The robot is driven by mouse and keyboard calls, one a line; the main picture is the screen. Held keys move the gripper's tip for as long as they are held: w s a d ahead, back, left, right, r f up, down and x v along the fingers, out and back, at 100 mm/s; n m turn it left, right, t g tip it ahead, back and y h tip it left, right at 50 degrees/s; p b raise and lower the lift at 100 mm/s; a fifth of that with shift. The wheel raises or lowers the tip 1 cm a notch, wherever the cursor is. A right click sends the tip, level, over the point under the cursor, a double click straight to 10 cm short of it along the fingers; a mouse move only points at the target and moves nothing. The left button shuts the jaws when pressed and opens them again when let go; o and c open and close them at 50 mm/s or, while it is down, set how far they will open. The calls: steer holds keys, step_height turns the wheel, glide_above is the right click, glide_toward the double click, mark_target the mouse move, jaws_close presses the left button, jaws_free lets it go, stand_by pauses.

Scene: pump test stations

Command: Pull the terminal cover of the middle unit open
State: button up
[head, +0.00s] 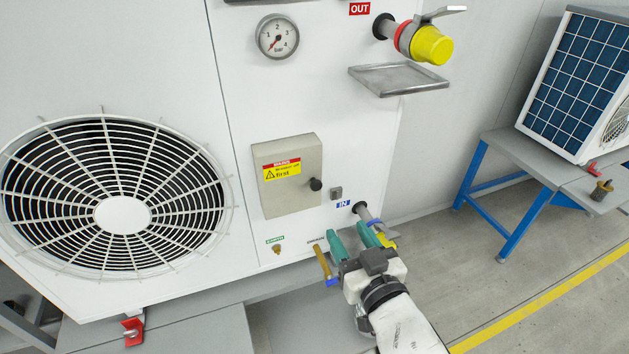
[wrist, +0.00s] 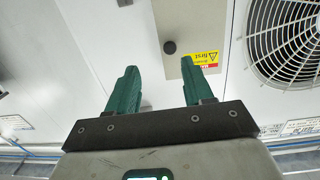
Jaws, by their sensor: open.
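The terminal cover (head: 290,195) is a beige-grey rectangular panel on the front of the white unit in the head view. It has a red and yellow warning label and a dark round knob (head: 316,184) at its right edge. The cover looks closed. In the wrist view the cover (wrist: 196,30) is at top centre, with the knob (wrist: 169,47) beyond and between the fingers. My gripper (head: 352,240) is open and empty, below and right of the cover, near the IN pipe. Its green fingers (wrist: 158,80) also show in the wrist view, apart from the knob.
The IN pipe (head: 362,210) with its valve stands close to my gripper. A metal shelf (head: 398,78) and the yellow-capped OUT pipe (head: 432,45) jut out above. A fan grille (head: 118,205) is at left.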

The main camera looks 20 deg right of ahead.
mark_target(317, 187)
steer(key=shift+t+y, duration=0.3)
steer(key=shift+t, duration=0.1)
steer(key=w, duration=0.4)
steer(key=w+r+p, duration=0.1)
steer(key=w, duration=0.2)
steer(key=w+a+p, duration=0.1)
steer(key=w, duration=0.3)
steer(key=shift+w+r, duration=0.25)
steer(key=shift+w, duration=0.05)
jaws_close()
